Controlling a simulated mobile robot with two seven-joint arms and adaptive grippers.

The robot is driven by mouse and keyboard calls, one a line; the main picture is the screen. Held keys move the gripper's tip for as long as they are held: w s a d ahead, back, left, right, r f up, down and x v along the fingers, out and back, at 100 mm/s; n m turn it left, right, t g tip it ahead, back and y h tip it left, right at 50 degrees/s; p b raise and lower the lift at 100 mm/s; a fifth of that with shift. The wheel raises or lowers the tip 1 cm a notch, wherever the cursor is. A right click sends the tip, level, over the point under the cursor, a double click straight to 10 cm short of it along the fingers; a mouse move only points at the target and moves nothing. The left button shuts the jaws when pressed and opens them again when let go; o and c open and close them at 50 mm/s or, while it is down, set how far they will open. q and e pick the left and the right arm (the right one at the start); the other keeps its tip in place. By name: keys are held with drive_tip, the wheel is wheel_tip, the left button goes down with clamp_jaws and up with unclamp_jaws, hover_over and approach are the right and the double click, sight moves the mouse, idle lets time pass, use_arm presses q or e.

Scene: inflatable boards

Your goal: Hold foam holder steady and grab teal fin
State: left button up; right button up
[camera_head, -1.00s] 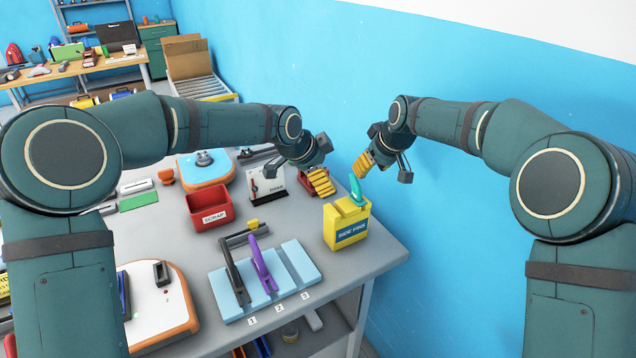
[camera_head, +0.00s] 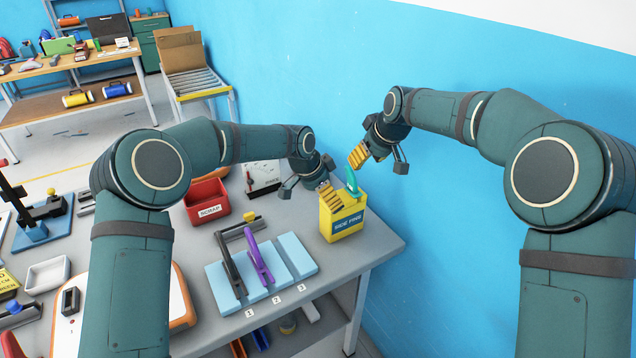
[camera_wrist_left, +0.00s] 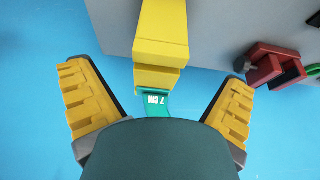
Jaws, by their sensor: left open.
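The foam holder (camera_head: 342,224) is a yellow block labelled SIDE FINS, upright near the bench's right end. A teal fin (camera_head: 351,181) stands up from its top. My left gripper (camera_head: 310,196) is open just left of the holder, one yellow-padded finger overlapping its top left in the head view. In the left wrist view the holder (camera_wrist_left: 160,35) and the fin (camera_wrist_left: 155,104), marked 7 CM, lie between the spread fingers (camera_wrist_left: 158,78); contact is not visible. My right gripper (camera_head: 377,166) is open, above and right of the fin, apparently empty.
Left of the holder is a light blue rack (camera_head: 297,256) numbered 1 to 3, holding a black and a purple item. A red SCRAP bin (camera_head: 207,203) stands behind. A red object (camera_wrist_left: 270,66) shows in the left wrist view. A blue wall (camera_head: 290,60) is close behind.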

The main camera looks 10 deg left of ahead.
sight(342, 214)
use_arm(q)
drive_tip(key=x, duration=0.5)
drive_tip(key=shift+w+d+f, duration=0.1)
drive_tip(key=shift+d+f, duration=0.05)
drive_tip(key=shift+f, duration=0.25)
drive_tip(key=c, duration=1.3)
drive_tip(key=shift+o, duration=0.2)
use_arm(e)
drive_tip(key=shift+a+r, duration=0.1)
drive_tip(key=shift+r, duration=0.1)
drive_tip(key=c, duration=0.4)
drive_tip(key=shift+o, duration=0.2)
drive_tip(key=shift+g+h, duration=0.3)
drive_tip(key=shift+h, duration=0.2)
drive_tip(key=x, duration=0.6)
drive_tip(key=a+x, duration=0.1)
drive_tip(key=x, duration=0.3)
drive_tip(key=shift+w+r, duration=0.15)
drive_tip(key=shift+w, duration=0.1)
